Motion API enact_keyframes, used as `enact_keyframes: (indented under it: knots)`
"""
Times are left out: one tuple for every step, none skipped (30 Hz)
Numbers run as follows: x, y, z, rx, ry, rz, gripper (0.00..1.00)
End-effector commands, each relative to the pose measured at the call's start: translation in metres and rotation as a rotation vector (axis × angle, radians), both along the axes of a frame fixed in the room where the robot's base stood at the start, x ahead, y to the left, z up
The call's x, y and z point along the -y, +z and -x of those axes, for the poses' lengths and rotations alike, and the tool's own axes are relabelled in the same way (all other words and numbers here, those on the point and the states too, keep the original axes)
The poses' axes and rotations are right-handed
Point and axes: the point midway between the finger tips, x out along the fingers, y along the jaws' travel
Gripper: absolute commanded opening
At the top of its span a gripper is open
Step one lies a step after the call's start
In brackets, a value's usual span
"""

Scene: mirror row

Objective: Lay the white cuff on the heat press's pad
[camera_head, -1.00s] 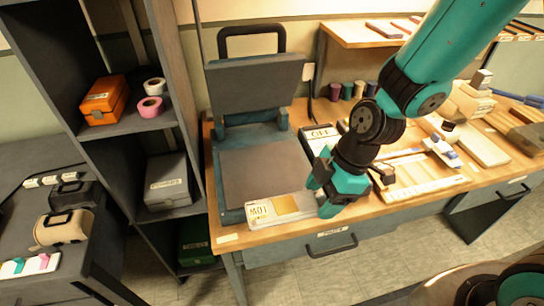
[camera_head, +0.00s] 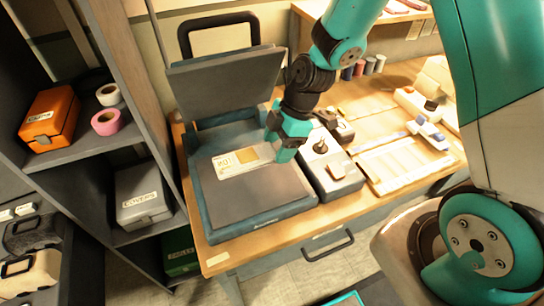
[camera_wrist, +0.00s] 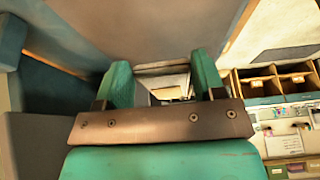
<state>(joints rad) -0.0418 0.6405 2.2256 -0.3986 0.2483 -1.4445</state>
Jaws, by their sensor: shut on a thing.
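The heat press stands with its dark lid (camera_head: 226,80) raised over a flat grey pad (camera_head: 250,205) in a blue-green frame. The white cuff (camera_head: 226,171), a flat pale piece with a tan patch and printed marks, is over the far part of the pad. My gripper (camera_head: 285,138) is shut on the cuff's right end and reaches in from the right, under the lid's right edge. I cannot tell whether the cuff touches the pad. In the wrist view a pale piece (camera_wrist: 168,82) shows between my fingers (camera_wrist: 162,80); most of it is hidden.
A control box (camera_head: 334,178) with a dark knob stands right of the press. Farther right are a pale tray (camera_head: 405,165) and small tools. A dark shelf (camera_head: 130,140) with an orange box (camera_head: 48,118) and tape rolls stands close on the left.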

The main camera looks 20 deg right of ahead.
Motion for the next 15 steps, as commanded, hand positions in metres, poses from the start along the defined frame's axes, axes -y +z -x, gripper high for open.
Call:
enact_keyframes:
  knots:
    - [0.001,-0.008,0.000,0.000,-0.002,0.000,0.35]
    - [0.001,-0.009,0.000,0.000,-0.002,0.000,0.35]
    - [0.001,-0.010,0.000,0.000,-0.002,0.000,0.35]
    - [0.002,-0.011,0.000,0.000,-0.002,0.000,0.35]
    - [0.002,-0.013,0.000,0.000,-0.003,0.000,0.35]
    - [0.002,-0.017,0.000,0.000,-0.003,0.000,0.35]
    - [0.003,-0.021,0.000,-0.001,-0.004,0.000,0.35]
    - [0.003,-0.026,0.000,-0.001,-0.006,0.000,0.35]
    - [0.004,-0.034,0.000,-0.002,-0.008,0.000,0.35]
    - [0.005,-0.039,0.000,-0.002,-0.009,0.000,0.35]
    - [0.006,-0.044,0.000,-0.002,-0.010,0.000,0.35]
    - [0.007,-0.049,0.000,-0.001,-0.013,0.000,0.35]
    - [0.009,-0.050,-0.001,0.000,-0.016,0.000,0.35]
    - [0.010,-0.050,-0.002,0.000,-0.018,0.000,0.35]
    - [0.011,-0.050,-0.002,0.001,-0.019,0.000,0.35]
